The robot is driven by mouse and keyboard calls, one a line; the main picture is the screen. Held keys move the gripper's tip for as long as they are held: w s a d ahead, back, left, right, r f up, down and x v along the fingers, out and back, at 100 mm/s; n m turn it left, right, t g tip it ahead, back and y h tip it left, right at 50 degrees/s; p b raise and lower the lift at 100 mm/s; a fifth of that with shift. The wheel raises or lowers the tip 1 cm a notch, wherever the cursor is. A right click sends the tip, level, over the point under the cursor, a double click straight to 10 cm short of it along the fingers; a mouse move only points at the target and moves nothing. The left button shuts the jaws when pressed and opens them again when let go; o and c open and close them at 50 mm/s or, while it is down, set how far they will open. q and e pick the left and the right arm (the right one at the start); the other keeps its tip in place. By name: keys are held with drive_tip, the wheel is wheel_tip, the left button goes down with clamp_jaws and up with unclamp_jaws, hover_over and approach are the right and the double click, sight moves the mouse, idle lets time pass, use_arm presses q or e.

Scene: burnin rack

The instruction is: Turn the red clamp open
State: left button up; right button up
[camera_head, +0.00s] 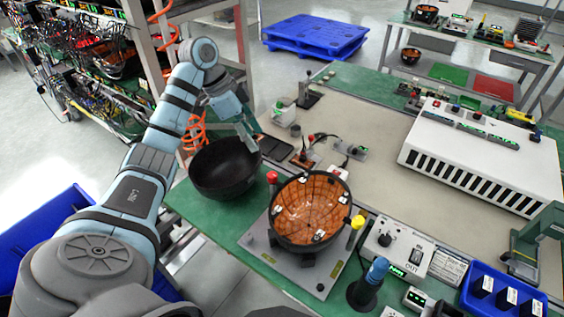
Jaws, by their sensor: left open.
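The red clamp (272,178) stands at the upper left corner of the grey fixture plate (258,243). A black bowl with an orange-brown inside (310,208) sits on that plate. A yellow clamp (357,222) stands on its right side. My left arm reaches in from the left, and my left gripper (247,138) hangs above and to the left of the red clamp, apart from it, behind the rim of an empty black bowl (223,168). The gripper is open, its fingers small and partly hard to make out. My right gripper is not in view.
The empty black bowl lies close left of the red clamp. A white power box (398,250), a blue-topped tool (370,285) and a blue bin (503,293) stand at the front right. A large white vented unit (484,150) is behind. The beige mat's middle is mostly clear.

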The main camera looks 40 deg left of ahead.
use_arm(q)
drive_tip(key=b, duration=0.1)
approach(272, 175)
drive_tip(key=x, duration=0.8)
drive_tip(key=shift+w+f+b, duration=0.3)
drive_tip(key=shift+f+b, duration=0.05)
drive_tip(key=shift+f, duration=0.05)
drive_tip(key=shift+s+r, duration=0.1)
drive_tip(key=shift+s, duration=0.15)
drive_tip(key=shift+c, duration=0.4)
clamp_jaws()
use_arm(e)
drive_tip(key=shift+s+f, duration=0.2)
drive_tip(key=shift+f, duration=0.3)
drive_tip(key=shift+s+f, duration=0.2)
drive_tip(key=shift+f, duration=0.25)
